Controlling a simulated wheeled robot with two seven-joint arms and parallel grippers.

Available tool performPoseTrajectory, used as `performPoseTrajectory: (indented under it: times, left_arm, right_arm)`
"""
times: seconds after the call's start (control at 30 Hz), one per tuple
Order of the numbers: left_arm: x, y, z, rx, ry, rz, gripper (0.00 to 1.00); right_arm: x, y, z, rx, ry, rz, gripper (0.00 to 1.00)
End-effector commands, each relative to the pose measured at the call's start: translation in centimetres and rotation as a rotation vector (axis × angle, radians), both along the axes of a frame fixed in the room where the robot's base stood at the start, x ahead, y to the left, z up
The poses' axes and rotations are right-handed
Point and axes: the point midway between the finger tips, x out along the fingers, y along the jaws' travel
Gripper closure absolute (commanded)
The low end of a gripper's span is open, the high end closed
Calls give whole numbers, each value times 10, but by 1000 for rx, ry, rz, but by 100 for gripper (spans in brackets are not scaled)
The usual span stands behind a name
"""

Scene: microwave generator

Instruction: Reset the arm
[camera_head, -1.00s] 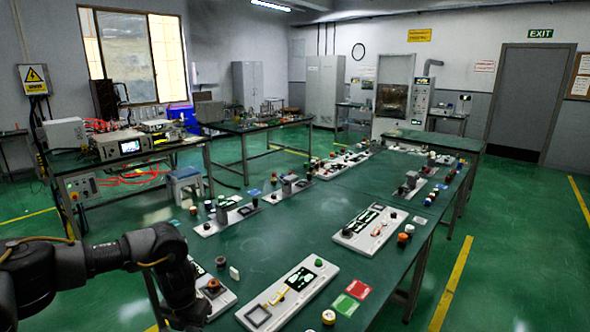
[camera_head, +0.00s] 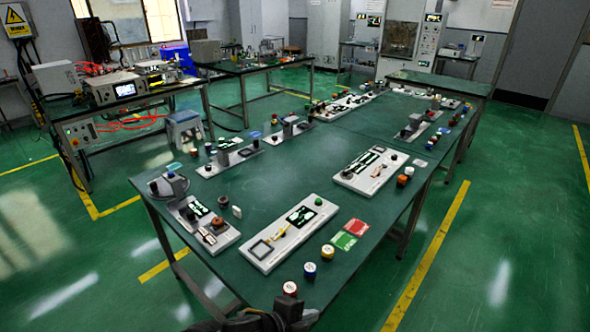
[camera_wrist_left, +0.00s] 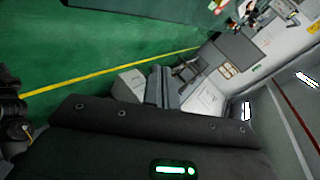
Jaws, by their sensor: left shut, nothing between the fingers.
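My left gripper (camera_head: 292,312) shows at the bottom edge of the head view, a dark shape low in front of the table's near edge. Most of it and its arm are cut off by the frame. In the left wrist view its dark housing (camera_wrist_left: 150,140) with a green light fills the bottom, and the gripper is shut and empty. The green worktable (camera_head: 262,190) lies beyond it in the head view. My right gripper is not in view.
A long white panel (camera_head: 290,236) and red and green cards (camera_head: 356,227) lie on the table. Open floor (camera_head: 500,240) is to the right.

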Motion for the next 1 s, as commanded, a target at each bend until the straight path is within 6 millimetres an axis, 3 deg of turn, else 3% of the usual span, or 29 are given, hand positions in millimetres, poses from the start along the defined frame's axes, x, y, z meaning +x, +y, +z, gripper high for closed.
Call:
performPoseTrajectory:
  times: [0.17,0.3,0.5,0.83,1.0]
  left_arm:
    - [-26,76,-15,-190,318,538,100]
    - [-63,148,-39,-265,538,916,100]
    - [-119,214,-60,-300,729,1264,100]
    - [-203,280,-73,-306,916,1647,100]
    - [-189,276,-120,-287,925,1641,100]
  right_arm:
    - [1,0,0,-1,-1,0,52]
    - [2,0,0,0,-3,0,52]
    - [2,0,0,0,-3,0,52]
    - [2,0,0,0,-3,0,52]
    - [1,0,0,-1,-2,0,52]
